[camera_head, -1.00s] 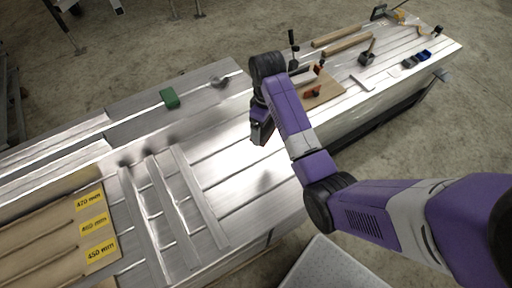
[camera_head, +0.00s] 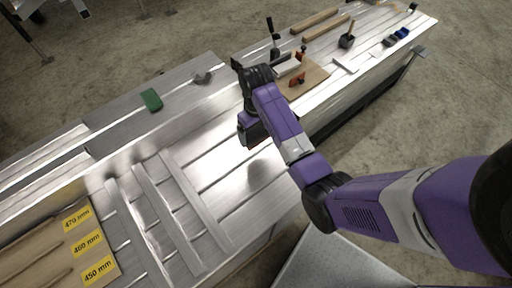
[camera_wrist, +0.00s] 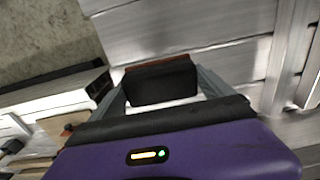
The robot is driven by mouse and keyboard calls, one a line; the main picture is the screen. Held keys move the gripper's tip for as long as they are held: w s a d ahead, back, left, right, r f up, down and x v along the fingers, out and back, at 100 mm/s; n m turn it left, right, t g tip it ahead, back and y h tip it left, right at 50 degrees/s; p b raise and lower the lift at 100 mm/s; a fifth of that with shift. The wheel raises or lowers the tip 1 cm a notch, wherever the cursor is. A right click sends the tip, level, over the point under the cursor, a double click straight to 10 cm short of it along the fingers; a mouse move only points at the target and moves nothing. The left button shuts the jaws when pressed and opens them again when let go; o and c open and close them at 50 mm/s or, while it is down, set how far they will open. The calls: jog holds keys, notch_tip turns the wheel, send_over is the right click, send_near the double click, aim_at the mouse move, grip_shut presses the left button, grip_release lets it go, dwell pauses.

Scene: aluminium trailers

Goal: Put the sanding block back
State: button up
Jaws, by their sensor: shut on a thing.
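My gripper (camera_head: 250,132) is shut on a dark block (camera_wrist: 160,84) with a reddish-brown edge, which looks like the sanding block. In the wrist view the block sits between the two grey fingers. My gripper is above the middle of the long metal workbench (camera_head: 225,195). In the head view the block is mostly hidden by my gripper and wrist. I cannot tell the exact height above the bench.
A green block (camera_head: 151,99) lies at the bench's far side. Metal strips (camera_head: 165,212) and a board with yellow labels (camera_head: 88,243) are at left. A wooden board (camera_head: 305,76) with clamps, a mallet (camera_head: 347,41) and blue-black items (camera_head: 397,36) are at right.

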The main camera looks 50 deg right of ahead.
aim_at(256, 152)
notch_tip(256, 152, down, 10)
jog(key=shift+f, duration=0.1)
dwell(0.4)
jog(key=shift+f+b, duration=0.1)
jog(key=shift+b, duration=0.25)
jog(key=o, duration=1)
jog(key=shift+o, duration=0.2)
